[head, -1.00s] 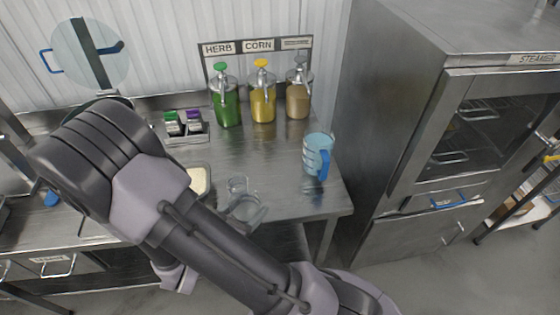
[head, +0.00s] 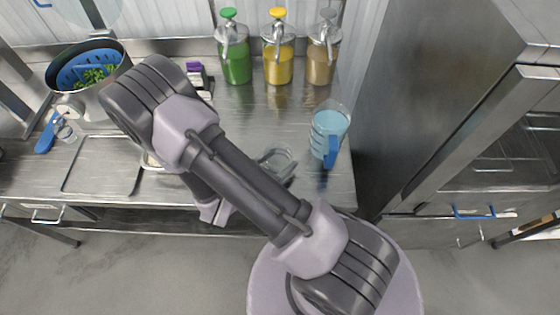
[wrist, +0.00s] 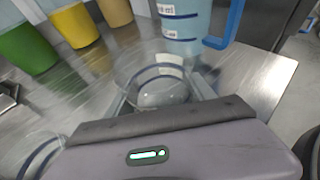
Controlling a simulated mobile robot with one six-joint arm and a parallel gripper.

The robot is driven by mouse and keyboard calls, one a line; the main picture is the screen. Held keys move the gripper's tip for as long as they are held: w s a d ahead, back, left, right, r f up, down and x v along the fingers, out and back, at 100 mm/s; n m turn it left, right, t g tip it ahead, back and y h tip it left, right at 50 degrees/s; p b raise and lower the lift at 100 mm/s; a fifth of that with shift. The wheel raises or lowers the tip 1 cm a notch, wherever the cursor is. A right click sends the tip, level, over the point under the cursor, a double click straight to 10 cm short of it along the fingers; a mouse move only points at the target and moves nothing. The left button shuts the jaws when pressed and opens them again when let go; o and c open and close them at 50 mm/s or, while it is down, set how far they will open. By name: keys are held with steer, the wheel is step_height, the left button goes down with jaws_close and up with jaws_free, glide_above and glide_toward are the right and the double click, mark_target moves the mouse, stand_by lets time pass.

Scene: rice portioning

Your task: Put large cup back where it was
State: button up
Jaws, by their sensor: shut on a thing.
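The large cup (wrist: 155,78) is a clear round measuring cup with a dark blue band. In the wrist view my gripper (wrist: 162,98) has a finger on either side of it and is shut on it. The cup appears upright over the steel table; I cannot tell whether it touches the surface. In the head view the cup (head: 278,160) shows just beyond my forearm, which hides most of the gripper. A second clear cup (wrist: 32,155) with a blue band is partly visible at the lower left of the wrist view.
A blue-tinted pitcher (head: 328,135) stands close to the right of the cup, near the table's right end. Green (head: 234,62), yellow (head: 278,65) and brown (head: 322,62) pump bottles line the back. A pot with a blue strainer (head: 88,75) is far left. A steel cabinet (head: 455,100) stands right.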

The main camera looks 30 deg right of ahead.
steer(key=o, duration=1.8)
steer(key=shift+f, duration=0.1)
